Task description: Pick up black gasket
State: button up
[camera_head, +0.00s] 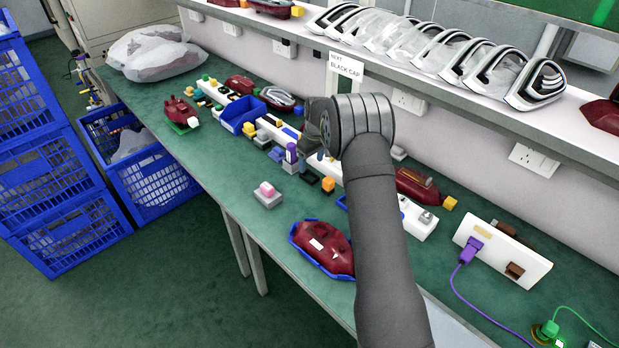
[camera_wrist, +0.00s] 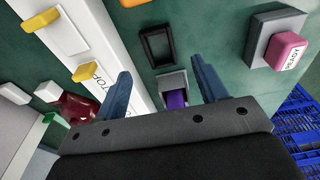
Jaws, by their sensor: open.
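The black gasket (camera_wrist: 157,46) is a small black rectangular frame lying on the green table in the wrist view. A small dark shape that looks like it (camera_head: 310,177) shows in the head view, left of an orange piece. My gripper (camera_wrist: 163,80) is open and empty, with its two blue fingers spread apart. In the wrist view the gasket lies beyond the fingertips, roughly in line with the gap between them. I cannot tell the gripper's height above the table. My arm hides part of the gripper in the head view.
A grey block with a purple piece (camera_wrist: 176,98) shows between the fingers. A white board (camera_wrist: 105,50) with yellow pieces lies left of the gasket, and a grey block with a pink READY button (camera_wrist: 285,50) lies right. A red lamp (camera_head: 325,247) sits nearer the table edge.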

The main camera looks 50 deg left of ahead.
aim_at(309, 179)
jog(key=f, duration=0.6)
jog(key=shift+a, duration=0.4)
jog(key=c, duration=1)
